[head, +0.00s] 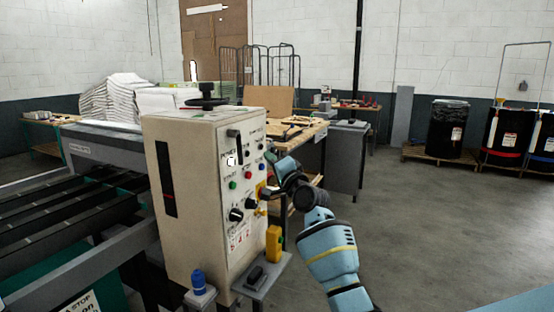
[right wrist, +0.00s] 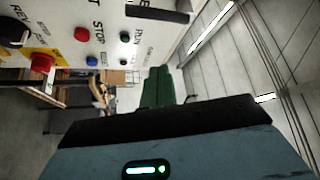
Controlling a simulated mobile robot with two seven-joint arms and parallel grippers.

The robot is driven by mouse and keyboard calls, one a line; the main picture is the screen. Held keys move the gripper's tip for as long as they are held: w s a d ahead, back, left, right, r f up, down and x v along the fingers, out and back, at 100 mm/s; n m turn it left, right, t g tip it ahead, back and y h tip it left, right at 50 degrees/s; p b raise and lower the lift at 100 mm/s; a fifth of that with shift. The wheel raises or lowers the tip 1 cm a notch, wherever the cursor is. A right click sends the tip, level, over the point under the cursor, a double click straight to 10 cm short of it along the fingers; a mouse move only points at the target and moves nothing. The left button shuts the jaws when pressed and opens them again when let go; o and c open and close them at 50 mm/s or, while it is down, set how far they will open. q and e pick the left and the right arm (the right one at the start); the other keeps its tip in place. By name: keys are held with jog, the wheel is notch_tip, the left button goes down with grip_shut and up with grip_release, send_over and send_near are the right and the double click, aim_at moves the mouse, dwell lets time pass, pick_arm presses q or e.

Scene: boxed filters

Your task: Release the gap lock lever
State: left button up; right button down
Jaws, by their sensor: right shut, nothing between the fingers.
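The cream control box (head: 185,190) stands at the middle left of the head view. A black lever-like handle (head: 234,134) sits high on its panel; a black bar (right wrist: 157,13) shows at the top of the right wrist view. I cannot read a label confirming either as the gap lock lever. My right gripper (head: 269,156) is beside the panel's right edge, near the upper buttons. In the right wrist view its dark green fingers (right wrist: 158,88) are together and empty, apart from the black bar. Any contact with the panel is hidden. My left gripper is out of view.
The panel carries a red stop button (right wrist: 82,34), a blue button (right wrist: 92,61) and a red knob on a yellow plate (right wrist: 42,63). A black handwheel (head: 207,93) tops the box. A workbench (head: 308,130) stands behind; open floor (head: 430,230) lies right.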

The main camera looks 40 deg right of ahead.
jog(key=shift+s+a, duration=0.2)
jog(key=shift+s, duration=0.6)
jog(key=s+a+f+n+g+y, duration=0.1)
jog(key=s+a+f+n+g, duration=0.3)
jog(key=f, duration=0.6)
jog(key=w+a+f+n+t+y, duration=0.15)
jog(key=a+f, duration=0.35)
jog(key=f, duration=0.6)
jog(key=s+a+f+n+g+y, duration=0.1)
jog(key=s+a+f+n+g, duration=0.1)
jog(key=s+a+f, duration=0.45)
jog(key=s+a+f+n+g, duration=0.2)
jog(key=s+a+f+n, duration=0.15)
jog(key=f, duration=0.65)
jog(key=s+a+f+n+g, duration=0.1)
jog(key=s+a+f, duration=0.3)
jog(key=s, duration=0.6)
jog(key=s+a+f+n+g+y, duration=0.1)
jog(key=s+a+f, duration=0.4)
jog(key=s, duration=0.5)
jog(key=s+a+f+n+g+y, duration=0.1)
jog(key=s+a+f+n+g, duration=0.2)
jog(key=s, duration=0.8)
jog(key=a+f+n, duration=0.1)
jog(key=a+f, duration=0.1)
jog(key=a, duration=0.1)
jog(key=shift+f, duration=0.15)
